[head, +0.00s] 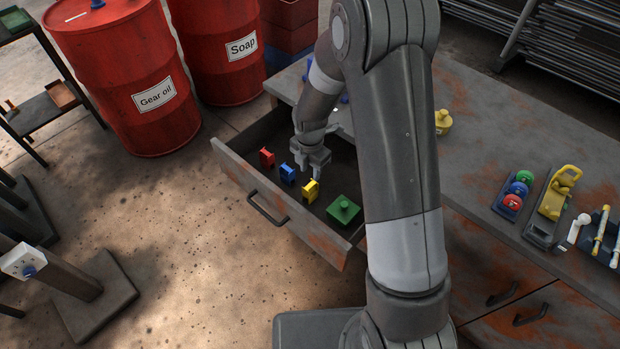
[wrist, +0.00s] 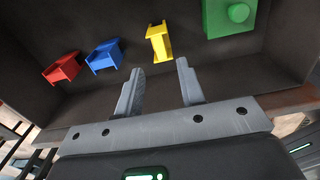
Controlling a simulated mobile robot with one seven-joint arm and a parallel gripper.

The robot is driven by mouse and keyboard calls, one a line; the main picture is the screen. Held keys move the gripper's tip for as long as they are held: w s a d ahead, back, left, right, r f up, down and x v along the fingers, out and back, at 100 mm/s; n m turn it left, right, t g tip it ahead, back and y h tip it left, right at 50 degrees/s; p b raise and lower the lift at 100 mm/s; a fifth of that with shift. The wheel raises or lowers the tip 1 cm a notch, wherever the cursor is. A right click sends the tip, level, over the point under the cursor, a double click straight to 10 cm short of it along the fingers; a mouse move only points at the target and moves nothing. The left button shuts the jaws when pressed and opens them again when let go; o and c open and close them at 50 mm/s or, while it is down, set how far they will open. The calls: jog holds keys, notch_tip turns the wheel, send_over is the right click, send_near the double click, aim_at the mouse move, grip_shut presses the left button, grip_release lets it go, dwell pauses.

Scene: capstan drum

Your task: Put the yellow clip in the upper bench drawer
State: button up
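The yellow clip (head: 310,190) stands on the floor of the open upper bench drawer (head: 292,221), between a blue clip and a green block with a round knob. In the wrist view the yellow clip (wrist: 159,43) lies just beyond my fingertips, apart from them. My gripper (head: 311,166) is inside the drawer space, close to the yellow clip. In the wrist view its two fingers (wrist: 160,72) are spread, with nothing between them.
The drawer also holds a red clip (head: 267,157), the blue clip (head: 288,173) and the green block (head: 343,210). The bench top (head: 480,130) carries a yellow knob piece (head: 443,121) and several items at right. Red drums (head: 125,75) stand behind the drawer's left.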

jog(key=s+d+r+m+t, duration=0.1)
jog(key=s+d+r+m, duration=0.2)
jog(key=r, duration=0.5)
jog(key=s+d+r+m+t, duration=0.1)
jog(key=s+r+m, duration=0.1)
jog(key=r+m, duration=0.4)
jog(key=s+d+r+m+t, duration=0.1)
jog(key=s+d+r+m, duration=0.2)
jog(key=r, duration=0.6)
jog(key=s+d+r+m+t, duration=0.1)
jog(key=s+d+r+m, duration=0.1)
jog(key=s+r+m, duration=0.3)
jog(key=s+d+r+m+t, duration=0.1)
jog(key=s+r+m, duration=0.4)
jog(key=s+m, duration=0.5)
jog(key=shift+s+d+t, duration=0.3)
jog(key=shift+s+d, duration=0.4)
jog(key=shift+d, duration=0.15)
jog(key=shift+c, duration=0.5)
